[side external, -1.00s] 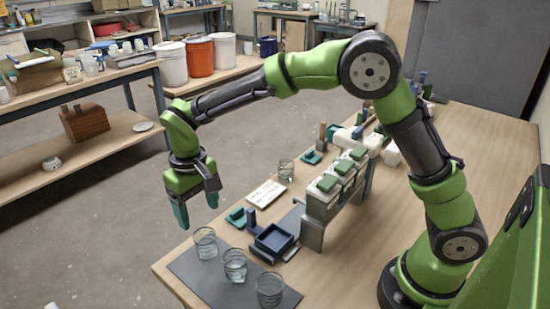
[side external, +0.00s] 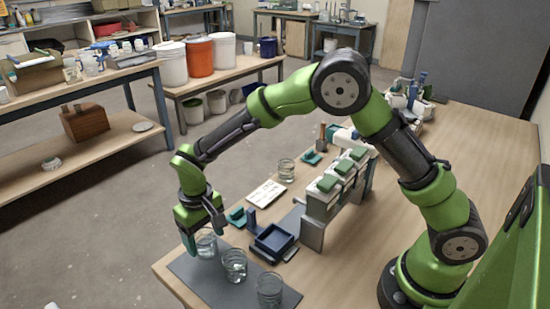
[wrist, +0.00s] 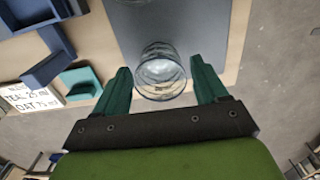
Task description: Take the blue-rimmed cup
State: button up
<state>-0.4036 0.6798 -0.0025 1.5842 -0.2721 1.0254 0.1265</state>
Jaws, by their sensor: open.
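Three clear glass cups stand in a row on a dark grey mat (side external: 208,284): a left cup (side external: 207,245), a middle cup (side external: 235,265) and a right cup (side external: 270,290). Their rim colours are too faint to tell apart in the side view. My gripper (side external: 203,236) is open at the left cup and partly hides it. In the wrist view, one cup (wrist: 160,73) with a dark bluish rim lies between the two green fingers, with a gap on both sides. Another clear glass (side external: 286,171) stands farther back on the table.
A dark blue tray (side external: 273,243) stands right behind the cups. A white label card (side external: 267,193) and a teal block (side external: 236,216) lie nearby. A raised rack with green-lidded white containers (side external: 337,187) stands to the right.

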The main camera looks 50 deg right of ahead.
jog(key=c, duration=0.7)
jog(key=shift+o, duration=0.2)
notch_tip(320, 180, up, 8)
jog(key=shift+f, duration=0.2)
